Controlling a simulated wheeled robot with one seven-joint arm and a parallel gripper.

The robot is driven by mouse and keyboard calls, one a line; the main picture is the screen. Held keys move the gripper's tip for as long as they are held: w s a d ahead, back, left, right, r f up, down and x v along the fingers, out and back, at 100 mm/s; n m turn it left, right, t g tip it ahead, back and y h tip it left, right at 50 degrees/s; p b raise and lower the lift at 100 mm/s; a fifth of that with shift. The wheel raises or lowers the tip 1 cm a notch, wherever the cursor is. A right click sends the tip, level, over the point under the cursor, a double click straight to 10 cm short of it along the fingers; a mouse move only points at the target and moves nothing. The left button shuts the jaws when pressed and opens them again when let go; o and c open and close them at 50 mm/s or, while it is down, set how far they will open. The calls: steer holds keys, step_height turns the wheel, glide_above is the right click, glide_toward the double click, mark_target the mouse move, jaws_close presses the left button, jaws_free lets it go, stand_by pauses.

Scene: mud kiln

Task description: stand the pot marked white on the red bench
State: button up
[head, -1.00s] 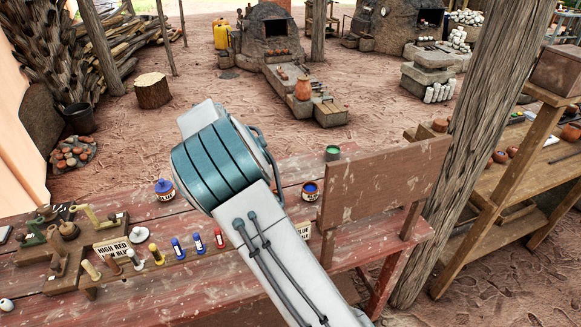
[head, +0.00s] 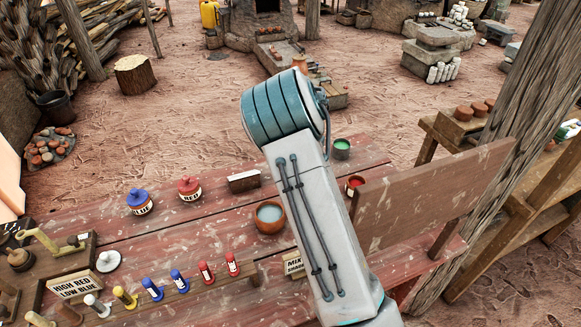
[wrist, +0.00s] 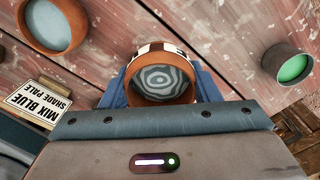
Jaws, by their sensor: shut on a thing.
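In the wrist view my gripper (wrist: 160,92) is shut on a round terracotta pot (wrist: 161,48) with a black-and-white band. Pale rings show in its grey-blue mouth, which faces the camera. I cannot read a name on it. The blue fingers lie on both sides of it. In the head view my arm hides the gripper and this pot. The red bench (head: 90,235), of worn red planks, lies beneath and runs across the lower head view. I cannot tell whether the pot touches it.
Bottles line a front rack (head: 190,288). An upright board (head: 430,200) blocks the right.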

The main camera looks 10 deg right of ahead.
steer(key=w+a+f+p, duration=0.1)
steer(key=w+f, duration=0.1)
steer(key=w, duration=0.1)
steer(key=w+f, duration=0.2)
steer(key=w, duration=0.1)
steer(key=w+a+f+p, duration=0.1)
steer(key=w+f, duration=0.1)
steer(key=w, duration=0.1)
steer(key=shift+w+a+p, duration=0.25)
steer(key=shift+a+p, duration=0.05)
steer(key=shift+f+p, duration=0.7)
steer(key=shift+f, duration=1.35)
steer(key=o, duration=0.7)
steer(key=shift+f, duration=0.15)
steer(key=o, duration=0.4)
steer(key=shift+r, duration=0.2)
step_height(320, 180, up, 12)
steer(key=b, duration=0.2)
